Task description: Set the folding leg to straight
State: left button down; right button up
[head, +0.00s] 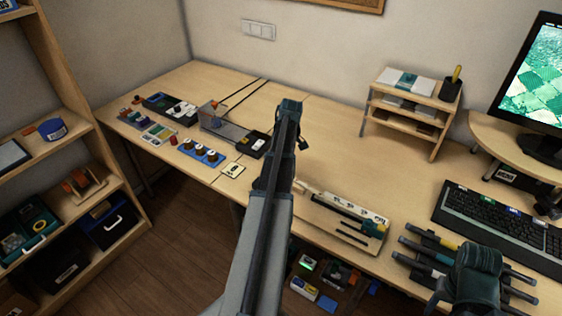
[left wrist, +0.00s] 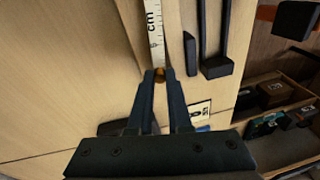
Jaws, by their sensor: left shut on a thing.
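A white strip with cm markings (left wrist: 154,30) runs up from my left fingertips in the left wrist view. In the head view a long white printed piece (head: 375,217) lies on the desk, with dark bars along it. Dark bars (left wrist: 216,65) also lie beside the strip in the left wrist view. My left gripper (left wrist: 160,76) is shut on a small brass-coloured piece (left wrist: 160,73) at the strip's near end.
Small devices and a blue board (head: 201,153) sit on the left of the desk (head: 330,160). A small shelf (head: 404,122) stands at the back and a keyboard (head: 500,225) at the right. The middle-back desk is clear.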

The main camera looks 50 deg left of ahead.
dwell(0.3)
pick_arm(q)
jog(key=c, duration=0.8)
grip_release()
jog(key=shift+c, duration=0.2)
notch_tip(320, 180, up, 14)
jog(key=w+d+p, duration=0.1)
jog(key=w+p, duration=0.1)
jog(key=p, duration=1.1)
jog(key=shift+d+f+p, duration=0.2)
jog(key=shift+p, duration=0.1)
